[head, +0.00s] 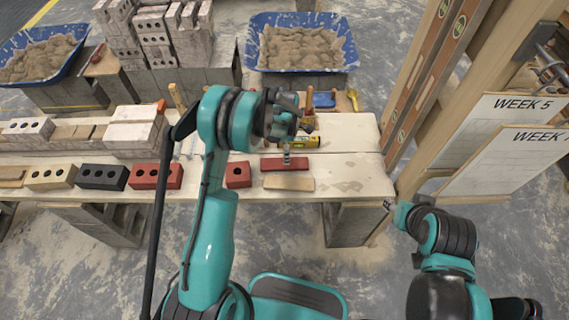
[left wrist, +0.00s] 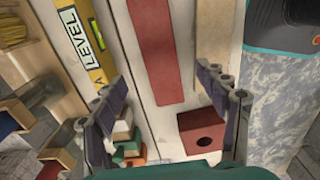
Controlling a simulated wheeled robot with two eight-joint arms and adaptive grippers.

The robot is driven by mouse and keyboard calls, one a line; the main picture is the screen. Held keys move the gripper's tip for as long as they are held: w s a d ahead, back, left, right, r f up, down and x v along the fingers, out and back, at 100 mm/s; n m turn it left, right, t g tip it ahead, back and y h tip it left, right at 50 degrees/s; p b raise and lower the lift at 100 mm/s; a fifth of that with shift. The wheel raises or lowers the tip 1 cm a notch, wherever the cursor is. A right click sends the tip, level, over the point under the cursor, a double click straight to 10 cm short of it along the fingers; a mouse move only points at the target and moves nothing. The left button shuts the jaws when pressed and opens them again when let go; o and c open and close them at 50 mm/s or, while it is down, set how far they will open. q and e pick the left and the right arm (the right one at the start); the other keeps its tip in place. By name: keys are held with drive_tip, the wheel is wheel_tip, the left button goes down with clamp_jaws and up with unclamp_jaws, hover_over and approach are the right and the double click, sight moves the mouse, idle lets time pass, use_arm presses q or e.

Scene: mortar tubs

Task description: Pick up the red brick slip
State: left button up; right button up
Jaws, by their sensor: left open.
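The red brick slip (head: 287,164) lies flat on the pale bench top, a long thin dark red strip. In the left wrist view the slip (left wrist: 156,42) runs from the top edge down between the fingers. My left gripper (head: 286,150) is above the slip; it also shows in the left wrist view (left wrist: 163,80), its fingers open and apart on both sides of the slip's near end, holding nothing. My right gripper (head: 389,205) is off the bench's front right corner, too small to tell its opening.
A tan slip (head: 288,184) lies in front of the red one. A red block with a hole (head: 238,174) stands to the left. A yellow level (head: 300,142) lies behind. Bricks line the bench's left side. An upright timber frame (head: 455,90) borders the right end.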

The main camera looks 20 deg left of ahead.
use_arm(q)
wheel_tip(320, 180, down, 8)
drive_tip(key=b, duration=0.3)
drive_tip(key=shift+r, duration=0.2)
drive_tip(key=c, duration=1.6)
drive_tip(key=shift+r, duration=0.15)
drive_tip(key=shift+c, duration=0.2)
